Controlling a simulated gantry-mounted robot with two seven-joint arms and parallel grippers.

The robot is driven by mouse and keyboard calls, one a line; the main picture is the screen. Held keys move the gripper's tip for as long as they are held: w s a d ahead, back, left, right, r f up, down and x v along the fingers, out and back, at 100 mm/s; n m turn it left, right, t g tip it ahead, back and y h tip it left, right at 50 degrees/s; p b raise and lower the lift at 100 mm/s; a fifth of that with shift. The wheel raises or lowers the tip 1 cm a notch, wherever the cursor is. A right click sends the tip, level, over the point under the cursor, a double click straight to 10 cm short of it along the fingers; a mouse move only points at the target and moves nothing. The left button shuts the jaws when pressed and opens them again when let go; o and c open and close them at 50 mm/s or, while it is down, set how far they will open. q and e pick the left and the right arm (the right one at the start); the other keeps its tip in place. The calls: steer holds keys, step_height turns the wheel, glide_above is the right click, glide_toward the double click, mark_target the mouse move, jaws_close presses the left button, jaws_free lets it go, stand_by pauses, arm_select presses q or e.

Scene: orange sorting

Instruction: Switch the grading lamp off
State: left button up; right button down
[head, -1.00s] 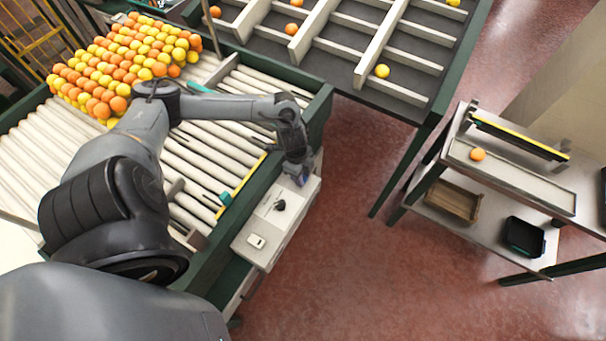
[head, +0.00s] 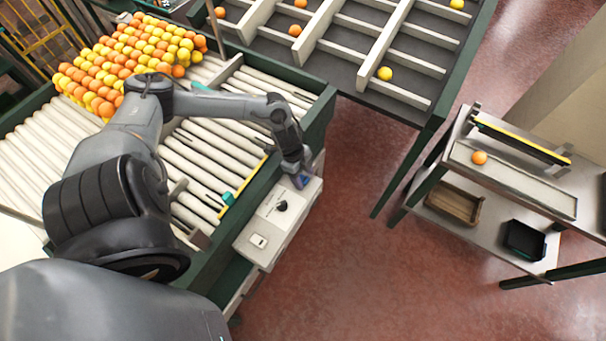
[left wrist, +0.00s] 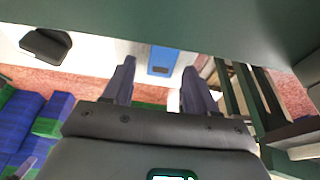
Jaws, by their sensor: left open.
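A pale control box (head: 268,232) is fixed along the green side of the roller table. It carries a black knob (head: 282,206), a white switch plate (head: 258,241) and a blue part (head: 300,181) at its far end. My left gripper (left wrist: 159,68) is open and empty, pointing down over that far end. In the left wrist view the blue part (left wrist: 163,60), with a small orange mark, shows between the fingers; contact cannot be told. The black knob (left wrist: 46,45) lies to their left. The lamp itself cannot be made out. My right gripper is not in view.
Oranges and yellow fruit (head: 130,55) are heaped on the roller table (head: 205,150). A divided sorting table (head: 400,100) stands beyond. A shelf rack (head: 520,185) with an orange, a wooden crate and a black bin stands right. The red floor between is clear.

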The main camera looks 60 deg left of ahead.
arm_select(q)
steer(key=v, duration=1)
steer(key=shift+r, duration=0.35)
steer(key=shift+s+a, duration=0.1)
steer(key=shift+a, duration=0.05)
steer(key=shift+p, duration=0.3)
